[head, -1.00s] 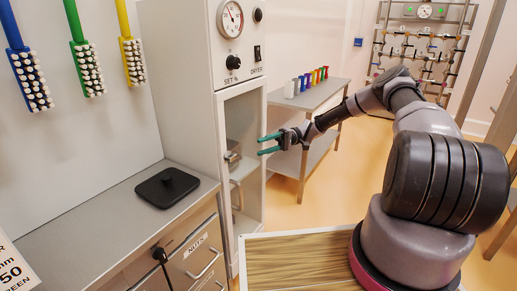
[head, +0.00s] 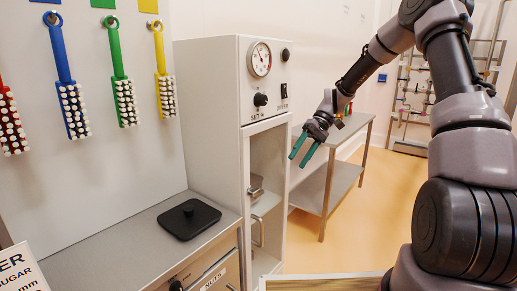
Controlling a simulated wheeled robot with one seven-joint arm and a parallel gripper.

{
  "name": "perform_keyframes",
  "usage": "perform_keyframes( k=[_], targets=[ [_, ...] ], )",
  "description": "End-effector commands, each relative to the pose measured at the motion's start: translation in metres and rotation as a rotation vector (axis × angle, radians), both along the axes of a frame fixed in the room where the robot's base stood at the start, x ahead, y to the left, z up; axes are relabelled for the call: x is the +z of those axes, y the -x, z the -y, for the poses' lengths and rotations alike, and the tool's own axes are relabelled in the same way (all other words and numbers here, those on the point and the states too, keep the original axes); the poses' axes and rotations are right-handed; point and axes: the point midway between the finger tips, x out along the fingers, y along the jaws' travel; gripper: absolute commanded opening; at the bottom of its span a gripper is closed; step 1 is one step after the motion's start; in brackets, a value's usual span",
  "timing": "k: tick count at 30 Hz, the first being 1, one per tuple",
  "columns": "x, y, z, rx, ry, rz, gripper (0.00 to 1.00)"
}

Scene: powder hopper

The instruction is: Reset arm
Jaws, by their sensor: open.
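My gripper (head: 304,158) has two teal fingers spread apart with nothing between them. It hangs in the air, fingers pointing down and to the left, in front of the right side of the grey cabinet (head: 212,110). My arm reaches in from the right, raised and bent. The cabinet has a dial gauge, a knob and a switch on its upper panel. Its lower compartment (head: 266,165) is partly visible, with a metal handle or fitting inside.
A black lidded item (head: 189,220) lies on the grey counter (head: 120,240) left of the cabinet. Blue (head: 74,105), green (head: 124,95) and yellow (head: 165,90) brushes hang on the wall. A side table (head: 335,175) stands behind my gripper. Orange floor beyond is clear.

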Motion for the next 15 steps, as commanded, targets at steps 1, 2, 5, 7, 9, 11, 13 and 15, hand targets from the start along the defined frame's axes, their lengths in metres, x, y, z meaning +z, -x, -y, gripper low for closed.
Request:
perform_keyframes(
  k=[1,2,5,7,9,11,13,15],
  targets=[
    [0.015,0.007,0.004,-0.012,0.058,0.034,0.50],
    [0.022,0.010,0.007,-0.026,0.090,0.052,0.50],
    [0.046,0.023,0.017,-0.073,0.189,0.113,0.50],
    [0.064,0.033,0.024,-0.113,0.252,0.157,0.50],
    [0.081,0.043,0.031,-0.158,0.308,0.204,0.50],
    [0.096,0.053,0.037,-0.200,0.351,0.246,0.50],
    [0.113,0.065,0.045,-0.251,0.394,0.296,0.50],
    [0.129,0.078,0.052,-0.308,0.429,0.346,0.50]
  ],
)
